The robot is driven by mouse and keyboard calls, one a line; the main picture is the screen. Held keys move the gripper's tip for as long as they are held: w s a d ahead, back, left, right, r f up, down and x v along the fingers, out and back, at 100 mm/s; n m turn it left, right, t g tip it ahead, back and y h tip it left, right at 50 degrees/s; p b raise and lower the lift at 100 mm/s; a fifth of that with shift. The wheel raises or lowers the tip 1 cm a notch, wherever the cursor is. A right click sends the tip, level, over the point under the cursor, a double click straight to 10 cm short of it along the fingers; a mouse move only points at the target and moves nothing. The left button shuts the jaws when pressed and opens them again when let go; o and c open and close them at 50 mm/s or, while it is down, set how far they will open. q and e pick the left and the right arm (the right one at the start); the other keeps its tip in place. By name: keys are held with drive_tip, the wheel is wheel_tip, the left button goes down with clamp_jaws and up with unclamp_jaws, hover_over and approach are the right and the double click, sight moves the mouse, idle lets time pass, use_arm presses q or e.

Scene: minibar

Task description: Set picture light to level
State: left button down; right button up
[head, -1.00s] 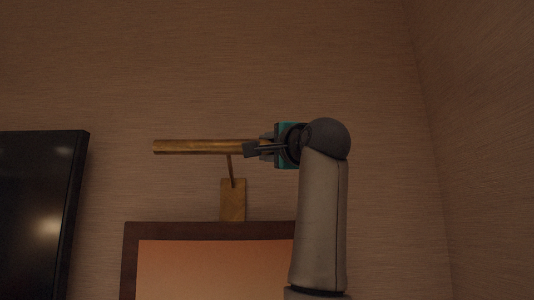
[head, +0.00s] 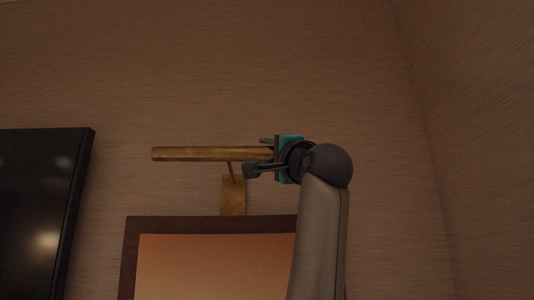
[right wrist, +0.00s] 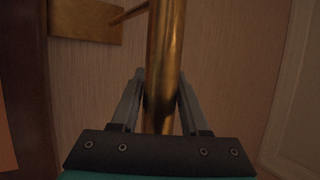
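The picture light is a brass tube (head: 205,154) held nearly horizontal in the head view by a short stem above a brass wall plate (head: 233,196). The plate is above a dark-framed picture (head: 175,224). My right gripper (head: 258,156) is at the tube's right end, with one finger above it and one below. In the right wrist view the tube (right wrist: 164,60) runs between the two spread fingers (right wrist: 160,85), with small gaps at their bases. Whether a fingertip touches the tube is unclear. The tube's right end is hidden by the gripper. My left gripper is not in view.
A dark television (head: 40,210) is on the wall at the left. A side wall (head: 475,130) stands to the right of my right arm. The wall above the light is clear. The wall plate also shows in the right wrist view (right wrist: 88,20).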

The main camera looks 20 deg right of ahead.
drive_tip(key=o, duration=0.3)
drive_tip(key=shift+o, duration=0.2)
drive_tip(key=b+v, duration=0.6)
drive_tip(key=v, duration=0.9)
drive_tip(key=shift+s+b, duration=0.15)
drive_tip(key=shift+b, duration=0.15)
